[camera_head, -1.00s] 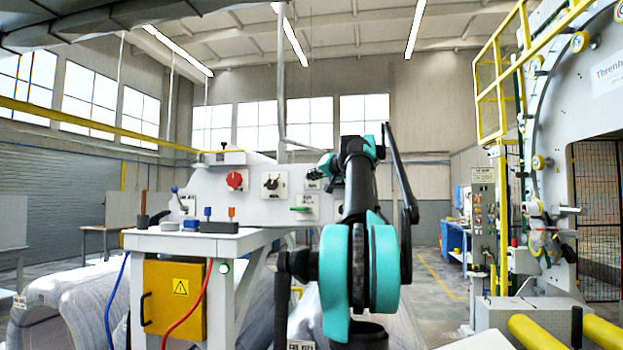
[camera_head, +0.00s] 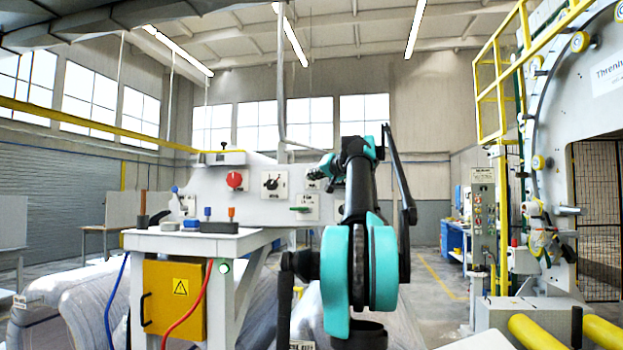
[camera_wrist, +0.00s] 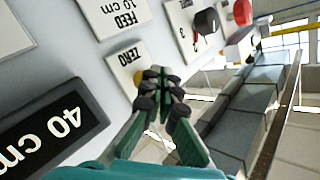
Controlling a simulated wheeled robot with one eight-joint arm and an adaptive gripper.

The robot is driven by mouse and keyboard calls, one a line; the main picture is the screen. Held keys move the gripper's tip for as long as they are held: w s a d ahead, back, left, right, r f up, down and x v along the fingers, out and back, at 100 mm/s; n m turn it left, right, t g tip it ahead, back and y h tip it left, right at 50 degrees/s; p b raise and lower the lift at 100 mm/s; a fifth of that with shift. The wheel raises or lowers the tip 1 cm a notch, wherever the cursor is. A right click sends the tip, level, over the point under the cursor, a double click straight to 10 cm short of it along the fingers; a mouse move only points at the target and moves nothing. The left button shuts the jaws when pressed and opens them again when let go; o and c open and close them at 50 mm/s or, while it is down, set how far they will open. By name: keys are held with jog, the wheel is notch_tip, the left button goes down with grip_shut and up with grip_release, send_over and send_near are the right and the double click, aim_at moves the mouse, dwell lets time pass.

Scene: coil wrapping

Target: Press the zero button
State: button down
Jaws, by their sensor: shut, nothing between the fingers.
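The zero button (camera_wrist: 138,77) is a yellow round button on a pale plate marked ZERO (camera_wrist: 118,58) on the light panel, in the wrist view. My gripper (camera_wrist: 155,74) has its dark fingertips together right beside the button and partly over it. I cannot tell whether the fingertips touch the button. The fingers are shut with nothing between them. In the head view, the gripper end (camera_head: 325,166) is at the panel's right side, and the button cannot be made out there.
A FEED 10 cm plate (camera_wrist: 118,18), a dark 40 cm display (camera_wrist: 52,132) and a black knob (camera_wrist: 206,21) lie near the gripper. A red knob (camera_head: 234,181) is farther left on the panel. A white table (camera_head: 185,241) stands in front.

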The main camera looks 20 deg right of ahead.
jog(key=shift+w+d, duration=0.25)
jog(key=shift+w, duration=0.1)
dwell(0.6)
jog(key=shift+s, duration=0.1)
jog(key=shift+s+a, duration=0.55)
jog(key=shift+s, duration=0.2)
jog(key=s+a, duration=0.1)
jog(key=s, duration=0.1)
jog(key=s+a, duration=0.2)
dwell(0.5)
jog(key=shift+d, duration=0.1)
dwell(0.6)
